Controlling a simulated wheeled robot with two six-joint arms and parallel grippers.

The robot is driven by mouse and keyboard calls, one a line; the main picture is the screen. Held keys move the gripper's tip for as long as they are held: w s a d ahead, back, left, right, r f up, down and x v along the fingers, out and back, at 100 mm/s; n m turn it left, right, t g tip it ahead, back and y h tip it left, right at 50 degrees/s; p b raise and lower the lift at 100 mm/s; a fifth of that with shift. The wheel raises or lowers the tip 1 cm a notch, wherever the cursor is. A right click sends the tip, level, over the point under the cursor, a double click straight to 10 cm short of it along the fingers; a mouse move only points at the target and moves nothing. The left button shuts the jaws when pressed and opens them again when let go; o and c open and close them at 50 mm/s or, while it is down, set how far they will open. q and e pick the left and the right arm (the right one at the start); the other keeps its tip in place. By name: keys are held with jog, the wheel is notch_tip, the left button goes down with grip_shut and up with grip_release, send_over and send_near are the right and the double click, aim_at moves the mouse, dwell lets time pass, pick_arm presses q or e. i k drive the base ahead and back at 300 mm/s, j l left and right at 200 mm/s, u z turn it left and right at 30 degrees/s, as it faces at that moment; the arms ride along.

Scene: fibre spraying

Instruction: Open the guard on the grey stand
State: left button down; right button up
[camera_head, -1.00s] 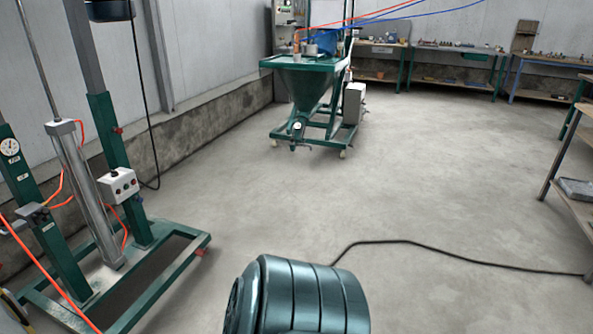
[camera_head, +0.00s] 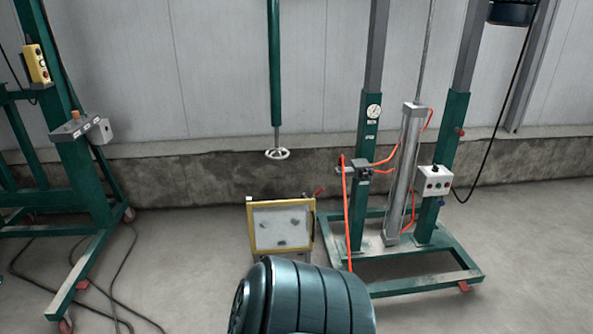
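A guard with a yellow frame and a pale, smudged panel (camera_head: 281,228) stands upright at the middle of the head view, near the wall. It looks shut across the front of a small grey stand (camera_head: 304,256), most of which is hidden behind it and behind my own body at the bottom. A red lever (camera_head: 319,191) shows at the upper right of the guard. Neither of my grippers is in view.
A green press frame (camera_head: 446,262) with a grey cylinder and orange hoses stands right of the guard. At left is another green frame (camera_head: 84,185), with dark cables (camera_head: 116,290) on the floor.

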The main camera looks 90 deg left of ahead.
aim_at(313, 201)
jog(key=u, duration=2.9)
